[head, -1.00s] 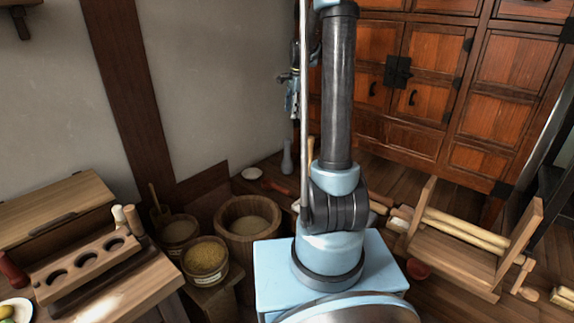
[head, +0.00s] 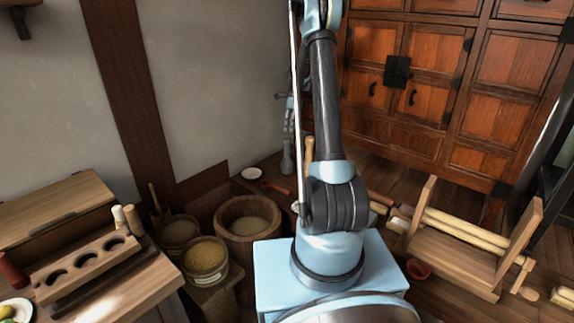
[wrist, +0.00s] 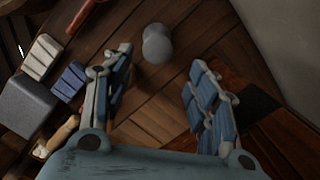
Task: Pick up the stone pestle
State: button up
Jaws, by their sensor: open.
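The stone pestle (head: 287,159) is grey and stands upright on the floor by the wall in the head view, left of my arm. In the wrist view the pestle (wrist: 157,45) is seen from above, its rounded top just beyond and between my fingertips. My gripper (wrist: 161,60) is open, with a blue-padded finger on each side and nothing between them. In the head view my gripper (head: 288,128) is small, partly behind my arm, and just above the pestle. I cannot tell the exact gap, but they look apart.
In the wrist view a grey block (wrist: 28,106), a pale ridged block (wrist: 42,58), a blue ridged block (wrist: 70,80) and a red rod (wrist: 80,16) lie to the left.

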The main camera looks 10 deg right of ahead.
aim_at(288, 139)
jog(key=f, duration=0.5)
jog(key=a+f, duration=0.1)
jog(key=f, duration=0.2)
jog(key=shift+w+f, duration=0.15)
jog(key=shift+f, duration=0.2)
jog(key=shift+a+f, duration=0.2)
jog(key=shift+f, duration=1.4)
jog(key=shift+a+f, duration=0.2)
jog(key=shift+f, duration=1.4)
grip_shut()
